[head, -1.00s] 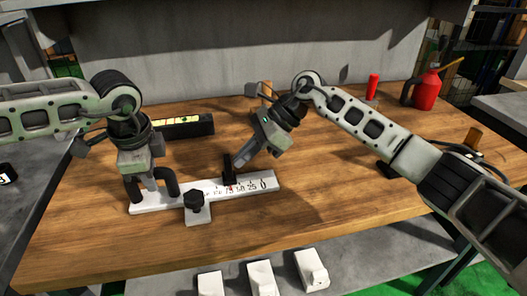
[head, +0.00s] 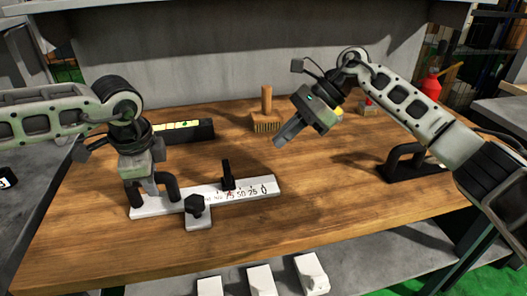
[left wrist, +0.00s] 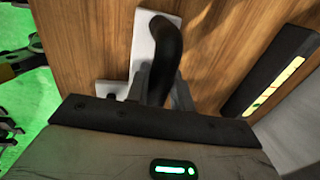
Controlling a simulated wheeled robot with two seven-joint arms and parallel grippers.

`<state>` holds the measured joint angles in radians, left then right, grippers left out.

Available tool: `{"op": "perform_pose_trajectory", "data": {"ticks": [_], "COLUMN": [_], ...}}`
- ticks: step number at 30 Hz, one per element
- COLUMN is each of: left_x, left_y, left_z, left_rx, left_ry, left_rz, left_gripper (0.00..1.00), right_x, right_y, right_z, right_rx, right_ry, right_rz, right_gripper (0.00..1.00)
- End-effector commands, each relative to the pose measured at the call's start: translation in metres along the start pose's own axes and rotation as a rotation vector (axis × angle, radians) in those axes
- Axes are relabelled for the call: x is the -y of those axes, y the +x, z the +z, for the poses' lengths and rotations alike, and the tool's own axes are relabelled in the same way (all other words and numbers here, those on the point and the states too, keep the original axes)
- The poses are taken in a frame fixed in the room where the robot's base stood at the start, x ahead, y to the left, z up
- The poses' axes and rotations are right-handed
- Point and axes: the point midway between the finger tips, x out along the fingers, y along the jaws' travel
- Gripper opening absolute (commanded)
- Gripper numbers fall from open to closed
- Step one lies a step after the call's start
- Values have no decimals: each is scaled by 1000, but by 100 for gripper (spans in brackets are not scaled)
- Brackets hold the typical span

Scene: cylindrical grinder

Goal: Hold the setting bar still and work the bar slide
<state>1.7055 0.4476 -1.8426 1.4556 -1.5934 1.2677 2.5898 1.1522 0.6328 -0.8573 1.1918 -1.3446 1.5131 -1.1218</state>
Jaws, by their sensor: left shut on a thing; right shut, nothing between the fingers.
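The white setting bar (head: 262,187) lies flat on the wooden bench, with a printed scale along its right part. My left gripper (head: 150,188) is shut on the bar's black arched handle (head: 171,186) at its left end; the handle also shows between the fingers in the left wrist view (left wrist: 164,50). The bar slide is a white piece with a black knob (head: 195,205) at the front and an upright black post (head: 228,175) stands on the bar to its right. My right gripper (head: 280,140) is shut and empty, in the air behind and right of the post, apart from it.
A black level with a yellow strip (head: 185,130) lies behind the bar. A wooden brush (head: 266,120) stands at the back. A black handled block (head: 410,163) is at the right, and a red bottle (head: 430,88) behind. White blocks (head: 260,280) sit below the front edge.

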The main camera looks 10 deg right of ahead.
Motion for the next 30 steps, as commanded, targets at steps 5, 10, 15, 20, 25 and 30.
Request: {"op": "perform_pose_trajectory", "data": {"ticks": [5, 10, 15, 20, 25, 30], "left_x": [0, 0, 0, 0, 0, 1], "left_y": [-1, -1, -1, 0, 0, -6], "left_z": [0, 0, 0, 0, 0, 0], "left_rx": [-2, -2, -1, -1, 0, -1], "left_ry": [-2, -3, -3, -3, -2, -2], "left_rz": [0, 0, -1, -1, 0, -1], "left_gripper": [0, 0, 0, 48, 48, 48], "right_x": [0, 0, 0, 0, 0, 0], "right_y": [-24, -30, -30, -30, -30, -30], "right_z": [0, 0, 0, 0, 0, 0], "right_rx": [-1, 0, 0, 0, 0, 0], "right_ry": [0, 0, 0, 0, 0, 0], "right_rz": [0, 0, 1, 1, 1, 1], "right_gripper": [0, 0, 0, 0, 0, 0]}}
